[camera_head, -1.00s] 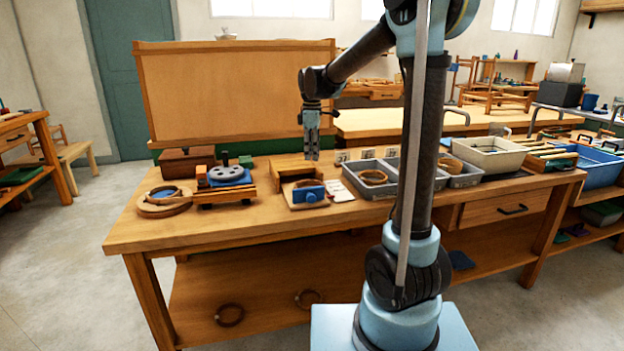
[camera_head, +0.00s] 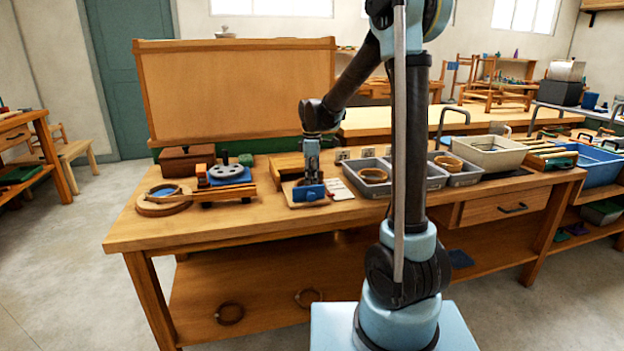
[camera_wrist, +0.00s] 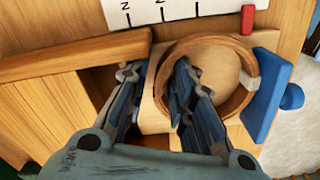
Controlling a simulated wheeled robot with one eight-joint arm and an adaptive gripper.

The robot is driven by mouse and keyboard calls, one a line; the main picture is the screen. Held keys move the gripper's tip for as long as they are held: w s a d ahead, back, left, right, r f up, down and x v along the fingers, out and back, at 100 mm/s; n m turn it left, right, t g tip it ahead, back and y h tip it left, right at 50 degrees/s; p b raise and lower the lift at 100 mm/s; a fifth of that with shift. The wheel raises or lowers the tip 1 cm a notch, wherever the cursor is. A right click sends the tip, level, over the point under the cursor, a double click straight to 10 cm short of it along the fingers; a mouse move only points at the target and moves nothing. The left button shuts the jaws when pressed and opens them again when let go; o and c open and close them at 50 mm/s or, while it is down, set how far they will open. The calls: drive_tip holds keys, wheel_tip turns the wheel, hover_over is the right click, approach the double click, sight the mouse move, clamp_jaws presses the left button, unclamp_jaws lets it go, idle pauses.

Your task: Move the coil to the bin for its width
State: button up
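A bark-brown ring-shaped coil (camera_wrist: 247,92) lies on a wooden gauge (camera_wrist: 45,70) with a blue block (camera_wrist: 268,100) beside its right side in the wrist view. My gripper (camera_wrist: 155,100) is open over the coil's left wall. One finger reaches inside the ring and the other is outside it, left of the wall. Contact cannot be told. In the head view my gripper (camera_head: 311,185) is low over the gauge and mostly hides the coil. Grey bins (camera_head: 352,181) stand right of the gauge; the left one holds a coil (camera_head: 373,175) and the right one another (camera_head: 448,163).
Small marked cards (camera_head: 343,155) stand behind the bins. A white marked scale (camera_wrist: 180,10) lies beyond the coil. Left of the gauge are a wooden fixture with a grey wheel (camera_head: 226,171) and a round coil stack (camera_head: 165,205). A cream tub (camera_head: 490,155) is at right.

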clamp_jaws()
drive_tip(key=shift+w, duration=0.1)
drive_tip(key=shift+w+a, duration=0.3)
drive_tip(key=shift+w, duration=0.4)
drive_tip(key=shift+o, duration=1.5)
unclamp_jaws()
